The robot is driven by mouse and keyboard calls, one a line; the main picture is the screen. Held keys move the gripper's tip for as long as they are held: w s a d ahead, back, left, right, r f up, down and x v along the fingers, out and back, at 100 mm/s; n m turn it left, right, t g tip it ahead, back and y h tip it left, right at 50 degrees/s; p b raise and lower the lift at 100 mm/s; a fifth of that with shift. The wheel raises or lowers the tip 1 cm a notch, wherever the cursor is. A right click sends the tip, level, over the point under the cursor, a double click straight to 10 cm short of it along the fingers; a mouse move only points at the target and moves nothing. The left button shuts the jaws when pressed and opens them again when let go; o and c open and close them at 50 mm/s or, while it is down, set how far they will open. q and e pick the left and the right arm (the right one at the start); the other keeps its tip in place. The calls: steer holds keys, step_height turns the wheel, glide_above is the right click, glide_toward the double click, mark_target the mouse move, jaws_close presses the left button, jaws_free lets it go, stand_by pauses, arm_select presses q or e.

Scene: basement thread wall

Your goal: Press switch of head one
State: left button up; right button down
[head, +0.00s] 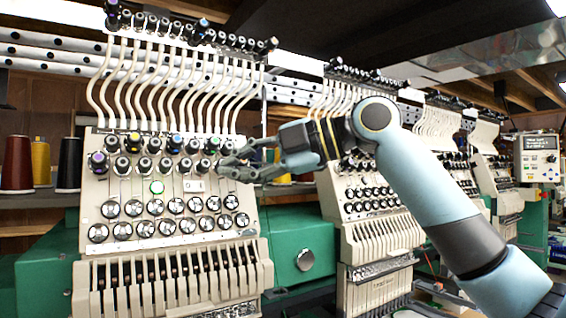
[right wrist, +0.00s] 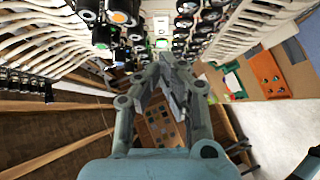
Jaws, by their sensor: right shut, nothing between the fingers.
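Head one is the nearest embroidery head, a cream panel (head: 110,190) at the left of the head view, with rows of black-and-chrome tension knobs. A small white switch (head: 194,186) sits on this panel, between the knob rows. My left gripper is out of view.
Thread cones, dark red (head: 17,163), yellow (head: 40,160) and black (head: 69,163), stand on a shelf at the left. A second head (head: 372,240) and further ones stand to the right, behind my right arm. A control box (head: 538,157) hangs at the far right.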

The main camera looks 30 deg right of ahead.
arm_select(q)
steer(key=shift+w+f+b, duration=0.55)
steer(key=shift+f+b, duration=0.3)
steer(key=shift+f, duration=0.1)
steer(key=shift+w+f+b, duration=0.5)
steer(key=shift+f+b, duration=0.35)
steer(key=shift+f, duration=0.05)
arm_select(e)
steer(key=d+v, duration=0.1)
steer(key=v, duration=0.6)
steer(key=shift+w, duration=0.3)
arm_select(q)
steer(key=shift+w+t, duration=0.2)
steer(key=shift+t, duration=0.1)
arm_select(e)
steer(key=shift+f, duration=0.1)
